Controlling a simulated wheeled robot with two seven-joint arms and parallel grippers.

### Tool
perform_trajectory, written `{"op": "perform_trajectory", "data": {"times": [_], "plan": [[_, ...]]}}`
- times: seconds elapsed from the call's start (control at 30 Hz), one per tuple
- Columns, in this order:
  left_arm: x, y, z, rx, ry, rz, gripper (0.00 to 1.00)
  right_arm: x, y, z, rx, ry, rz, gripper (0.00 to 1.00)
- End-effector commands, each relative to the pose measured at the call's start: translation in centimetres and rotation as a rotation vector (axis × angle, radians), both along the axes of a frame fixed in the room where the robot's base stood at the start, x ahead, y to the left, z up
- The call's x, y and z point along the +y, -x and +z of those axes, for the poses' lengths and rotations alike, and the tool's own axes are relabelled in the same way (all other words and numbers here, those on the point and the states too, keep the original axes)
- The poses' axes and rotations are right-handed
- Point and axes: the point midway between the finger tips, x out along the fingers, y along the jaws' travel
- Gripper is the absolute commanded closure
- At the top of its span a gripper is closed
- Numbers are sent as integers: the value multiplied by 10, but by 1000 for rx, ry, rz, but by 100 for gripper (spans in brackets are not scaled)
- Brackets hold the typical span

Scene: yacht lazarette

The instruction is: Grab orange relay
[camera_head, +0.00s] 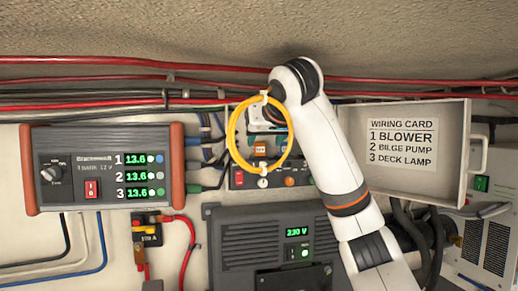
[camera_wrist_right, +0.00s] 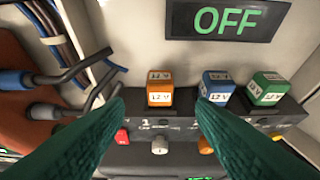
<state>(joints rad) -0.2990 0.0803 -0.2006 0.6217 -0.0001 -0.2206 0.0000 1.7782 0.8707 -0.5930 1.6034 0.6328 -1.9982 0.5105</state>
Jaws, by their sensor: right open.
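The orange relay (camera_wrist_right: 160,98), a small cube with a pale "12 V" label, sits at the left of a row on a black panel. It also shows in the camera_head view (camera_head: 260,150), inside the outline of a yellow loop. A blue relay (camera_wrist_right: 216,90) and a green relay (camera_wrist_right: 266,92) stand to its right. My right gripper (camera_wrist_right: 160,104) is open, with its dark green fingers on either side of the orange relay in the wrist view. I cannot tell how far the tips are from it. The right arm partly covers the relay area in the camera_head view. My left gripper is not in view.
The yellow loop (camera_head: 230,132) hangs around the relay area. Below the relays are a red switch (camera_wrist_right: 121,137), a white knob (camera_wrist_right: 160,146) and an orange knob (camera_wrist_right: 206,146). Black cables (camera_wrist_right: 75,70) run close on the left. An open cover with a wiring card (camera_head: 402,145) is at right.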

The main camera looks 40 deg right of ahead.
Motion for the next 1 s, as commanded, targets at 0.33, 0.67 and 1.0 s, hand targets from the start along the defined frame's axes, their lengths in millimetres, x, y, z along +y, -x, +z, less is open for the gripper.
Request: {"op": "perform_trajectory", "data": {"times": [0.33, 0.67, 1.0], "plan": [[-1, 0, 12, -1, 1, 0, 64, -10, -20, 0, 2, -3, 1, 49], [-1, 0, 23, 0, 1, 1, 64, -23, -43, -14, 7, -7, 1, 49], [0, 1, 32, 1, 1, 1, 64, -34, -60, -26, 2, -4, -2, 49]]}}
